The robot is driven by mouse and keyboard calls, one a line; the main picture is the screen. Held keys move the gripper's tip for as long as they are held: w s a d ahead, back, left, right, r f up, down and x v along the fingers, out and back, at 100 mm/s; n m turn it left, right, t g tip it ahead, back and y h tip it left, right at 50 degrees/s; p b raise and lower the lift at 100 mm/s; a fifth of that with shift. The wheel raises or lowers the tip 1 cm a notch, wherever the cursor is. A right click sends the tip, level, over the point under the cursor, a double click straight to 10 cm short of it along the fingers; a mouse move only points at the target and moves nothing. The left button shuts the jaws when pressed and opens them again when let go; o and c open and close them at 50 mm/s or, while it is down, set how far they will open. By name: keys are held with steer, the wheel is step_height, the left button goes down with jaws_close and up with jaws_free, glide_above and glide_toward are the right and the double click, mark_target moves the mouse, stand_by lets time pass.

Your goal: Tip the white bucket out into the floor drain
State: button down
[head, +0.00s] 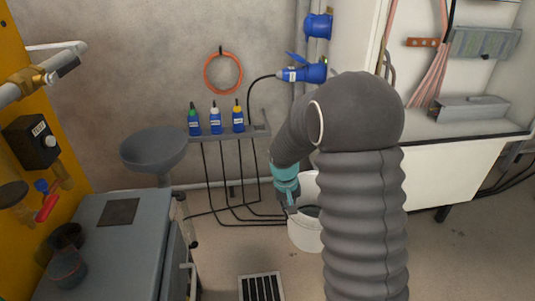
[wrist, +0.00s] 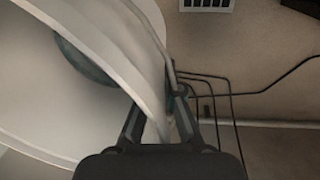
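The white bucket (head: 305,234) is right of centre in the head view, partly hidden behind my arm. A dark area shows inside it. In the wrist view the bucket (wrist: 35,125) fills the left side, with a grey-green patch within. My gripper (head: 288,200) is at the bucket's left rim; in the wrist view its fingers (wrist: 160,108) close about the bucket's wall, one on each side. The left fingertip is partly hidden. I cannot tell whether the bucket touches the floor. The floor drain (head: 262,288) is a slotted grate nearer to me; it also shows in the wrist view (wrist: 207,4).
A grey cabinet (head: 110,235) stands at the left, with a grey funnel (head: 153,150) behind it. Several bottles (head: 215,120) sit on a wall shelf. Black hoses (head: 230,205) run down to the floor behind the bucket. Floor around the drain looks clear.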

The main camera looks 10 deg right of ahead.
steer(key=f+p, duration=0.1)
steer(key=p, duration=0.1)
steer(key=s+p, duration=0.1)
steer(key=shift+s+d+f+p, duration=0.1)
steer(key=shift+s+f+p, duration=0.05)
steer(key=shift+f+p, duration=0.2)
steer(key=shift+s+f+p, duration=0.25)
steer(key=shift+f+p, duration=0.15)
steer(key=shift+f, duration=0.1)
steer(key=shift+s+f+p, duration=0.25)
steer(key=shift+f+p, duration=0.15)
steer(key=shift+f, duration=0.1)
